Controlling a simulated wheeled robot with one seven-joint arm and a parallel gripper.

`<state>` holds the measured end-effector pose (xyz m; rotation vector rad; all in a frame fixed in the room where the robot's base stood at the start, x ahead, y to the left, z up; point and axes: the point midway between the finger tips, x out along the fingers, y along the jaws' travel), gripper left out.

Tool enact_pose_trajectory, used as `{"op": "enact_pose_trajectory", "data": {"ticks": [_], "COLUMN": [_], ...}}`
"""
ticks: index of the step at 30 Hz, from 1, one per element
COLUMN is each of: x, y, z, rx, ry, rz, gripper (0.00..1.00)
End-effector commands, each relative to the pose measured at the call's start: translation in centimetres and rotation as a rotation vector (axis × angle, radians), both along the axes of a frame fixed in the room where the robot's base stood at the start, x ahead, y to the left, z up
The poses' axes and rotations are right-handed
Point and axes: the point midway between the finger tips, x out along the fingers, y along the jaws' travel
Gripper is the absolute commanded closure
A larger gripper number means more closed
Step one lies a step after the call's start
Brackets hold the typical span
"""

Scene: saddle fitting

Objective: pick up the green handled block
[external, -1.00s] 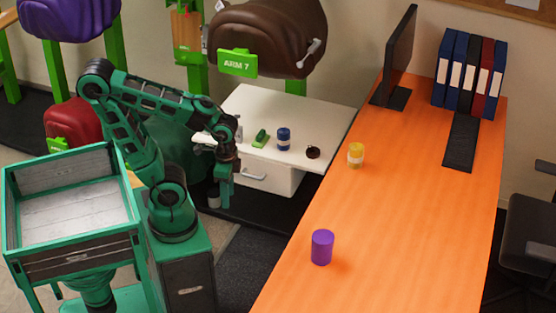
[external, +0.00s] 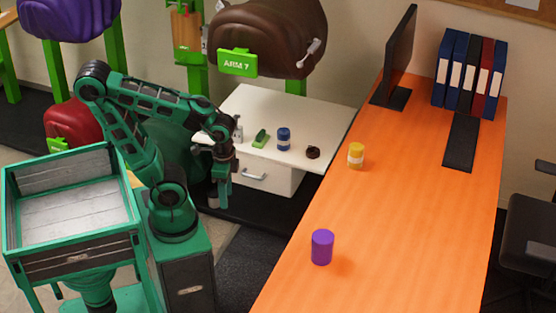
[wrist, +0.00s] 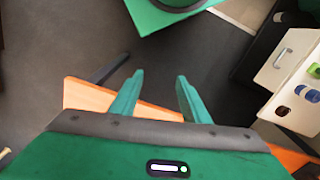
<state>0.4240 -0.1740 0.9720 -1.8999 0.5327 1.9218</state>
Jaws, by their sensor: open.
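The green handled block (external: 261,138) lies on the white cabinet top (external: 300,110), left of a blue jar. It also shows at the right edge of the wrist view (wrist: 314,70), partly cut off. My gripper (external: 221,198) hangs pointing down in front of the cabinet, left of its drawer and below the top's level. In the wrist view my gripper (wrist: 155,82) has its two fingers apart with nothing between them. It is well away from the block.
The blue jar (external: 284,138) and a small dark round object (external: 313,152) share the cabinet top, with a small bottle (external: 238,129) at its left. The orange desk (external: 400,220) on the right holds a yellow jar (external: 356,155) and a purple cylinder (external: 322,247).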

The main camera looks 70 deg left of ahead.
Motion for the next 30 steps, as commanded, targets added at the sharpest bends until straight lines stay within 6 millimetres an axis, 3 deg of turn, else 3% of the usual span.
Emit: {"op": "enact_pose_trajectory", "data": {"ticks": [2, 5, 10, 14, 18, 23, 30], "x": [1.1, 4.5, 12.7, 19.1, 25.6, 32.0, 38.9], "y": [-0.2, -0.6, -0.1, 1.8, 5.2, 10.8, 21.8], "z": [-0.1, -0.7, -2.4, -3.9, -5.9, -8.5, -12.9], "rx": [-0.018, -0.060, -0.149, -0.203, -0.243, -0.266, -0.252], "ry": [-0.019, -0.051, -0.153, -0.242, -0.346, -0.473, -0.677], "rz": [0.018, 0.068, 0.194, 0.301, 0.418, 0.551, 0.740], "gripper": [0.58, 0.58, 0.58, 0.58, 0.58, 0.58, 0.58]}}
